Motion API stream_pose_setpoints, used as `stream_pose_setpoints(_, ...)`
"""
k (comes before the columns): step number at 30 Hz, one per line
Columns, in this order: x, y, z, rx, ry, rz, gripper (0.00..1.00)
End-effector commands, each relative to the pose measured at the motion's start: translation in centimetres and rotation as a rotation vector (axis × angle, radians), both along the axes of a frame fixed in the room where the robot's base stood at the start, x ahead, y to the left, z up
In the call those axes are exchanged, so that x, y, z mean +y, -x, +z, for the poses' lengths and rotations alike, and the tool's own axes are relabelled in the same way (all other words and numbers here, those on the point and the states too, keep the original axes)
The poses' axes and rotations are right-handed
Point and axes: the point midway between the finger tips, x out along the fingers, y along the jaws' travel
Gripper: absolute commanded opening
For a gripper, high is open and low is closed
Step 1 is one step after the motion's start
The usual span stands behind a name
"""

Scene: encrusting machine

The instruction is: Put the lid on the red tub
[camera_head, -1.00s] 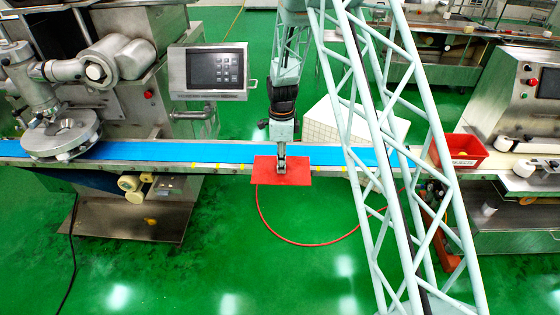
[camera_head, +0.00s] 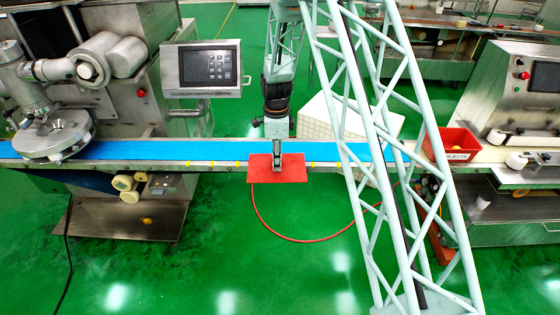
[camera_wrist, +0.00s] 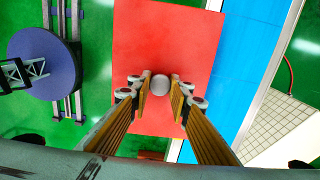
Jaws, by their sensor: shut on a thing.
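The lid (camera_head: 262,173) is a flat red rectangle with a round grey knob (camera_wrist: 160,85) in its middle. My gripper (camera_head: 277,168) is shut on this knob and holds the lid roughly level at the front edge of the blue belt. In the wrist view my gripper (camera_wrist: 160,88) has one finger on each side of the knob, and the lid (camera_wrist: 165,40) reaches past the fingers. The red tub (camera_head: 470,153) stands at the right, on the pale end of the line, well apart from the lid. Something yellow shows in it. My pale lattice structure passes close to its left side.
The blue belt (camera_head: 200,151) runs left from the tub to a round machine head (camera_head: 55,135). A control screen (camera_head: 208,68) stands behind it. A white tiled block (camera_head: 325,125) is behind the belt. Green floor in front is mostly clear.

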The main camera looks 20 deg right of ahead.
Motion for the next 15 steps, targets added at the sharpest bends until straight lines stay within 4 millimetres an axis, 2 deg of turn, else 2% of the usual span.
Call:
stream_pose_setpoints(8,-0.1,0.8,-0.3,0.001,0.0,0.157,0.0)
stream_pose_setpoints(15,-0.1,1.9,-0.5,-0.001,0.0,0.379,0.0)
